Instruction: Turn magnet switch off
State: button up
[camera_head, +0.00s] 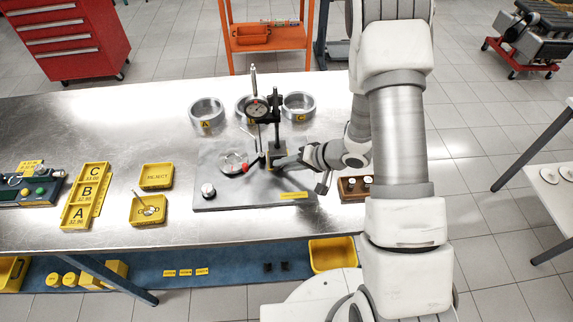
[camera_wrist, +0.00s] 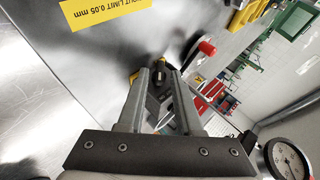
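The dial indicator stand (camera_head: 276,115) stands upright on the grey plate (camera_head: 225,201), with its magnet base (camera_head: 276,151) at the foot of the post. My gripper (camera_head: 283,163) is low over the plate, at the front right of the base. In the wrist view, my gripper (camera_wrist: 158,75) has its two fingers apart, with a small black knob (camera_wrist: 158,70), apparently the magnet switch, at the tips between them. I cannot tell whether the fingers touch it. The fingers hide part of the base. The switch's setting cannot be read. The dial (camera_wrist: 288,160) shows at the lower right.
A red-tipped lever (camera_head: 248,168) is left of the base; it also shows in the wrist view (camera_wrist: 207,47). Rings (camera_head: 207,112) stand behind the plate. Yellow trays (camera_head: 157,176) lie left, and a brown block (camera_head: 353,188) lies right. The front-left metal tabletop is partly clear.

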jog(key=shift+c, duration=0.3)
grip_shut()
